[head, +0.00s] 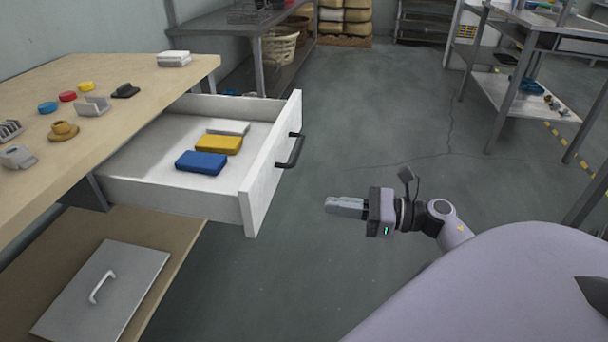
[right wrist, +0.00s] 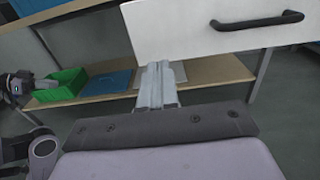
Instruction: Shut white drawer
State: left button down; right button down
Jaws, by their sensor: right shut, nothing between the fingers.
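The white drawer (head: 262,178) stands pulled out from under the wooden workbench in the head view. Its dark handle (head: 290,151) is on the front panel, facing right. Inside lie a blue block (head: 201,162), a yellow block (head: 219,144) and a white block (head: 228,127). My right gripper (head: 328,205) is shut and empty, to the right of the drawer front and apart from it. In the right wrist view the drawer front (right wrist: 180,28) and handle (right wrist: 258,21) show above the gripper's fingers (right wrist: 157,68).
The workbench top (head: 135,70) carries several small items. A lower shelf (head: 185,235) holds a grey panel with a handle (head: 120,275). A green bin (right wrist: 62,88) shows in the right wrist view. The floor (head: 370,130) right of the drawer is clear.

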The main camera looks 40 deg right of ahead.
aim_at(262, 196)
jog(key=x, duration=1.2)
pick_arm(q)
jog(key=shift+a, duration=0.3)
pick_arm(e)
jog(key=shift+w+a, duration=0.3)
jog(key=shift+w, duration=0.1)
pick_arm(q)
jog(key=shift+d, duration=0.1)
